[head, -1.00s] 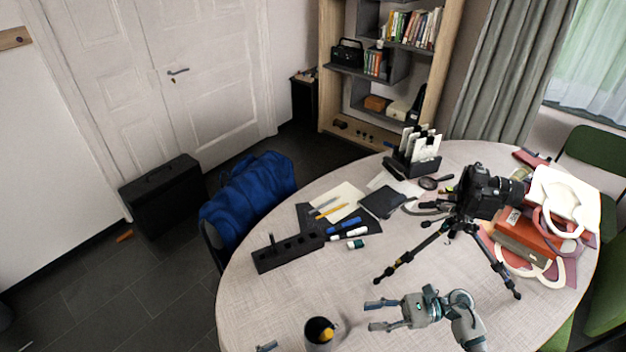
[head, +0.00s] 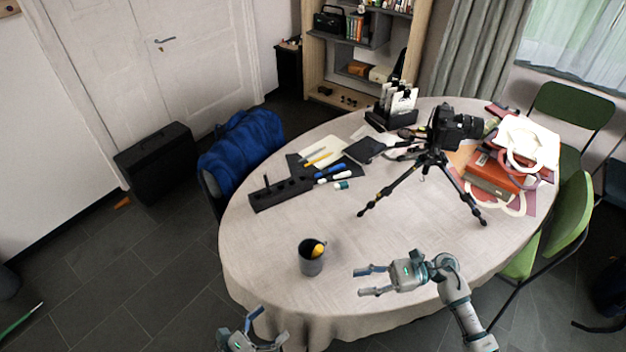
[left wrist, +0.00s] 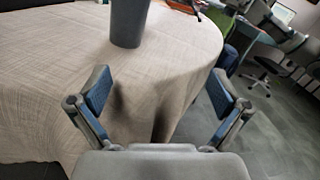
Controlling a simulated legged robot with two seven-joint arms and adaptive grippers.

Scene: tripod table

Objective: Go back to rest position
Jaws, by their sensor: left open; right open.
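My left gripper (head: 262,326) is open and empty at the front left edge of the round table (head: 350,228), beside the hanging tablecloth. In the left wrist view its two fingers (left wrist: 162,100) are spread apart with nothing between them. My right gripper (head: 369,281) is open and empty over the front part of the table, its fingers pointing left. A dark grey cup (head: 310,262) with a yellow item in it stands upright on the table between the two grippers. The cup also shows at the top of the left wrist view (left wrist: 129,22), beyond the fingers.
A camera (head: 456,128) on a black tripod (head: 412,184) stands on the table's right half. A black holder (head: 283,192), pens and a notebook (head: 364,149) lie further back. A bag and books (head: 494,172) lie at right. Green chairs (head: 560,222) stand beyond the right edge.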

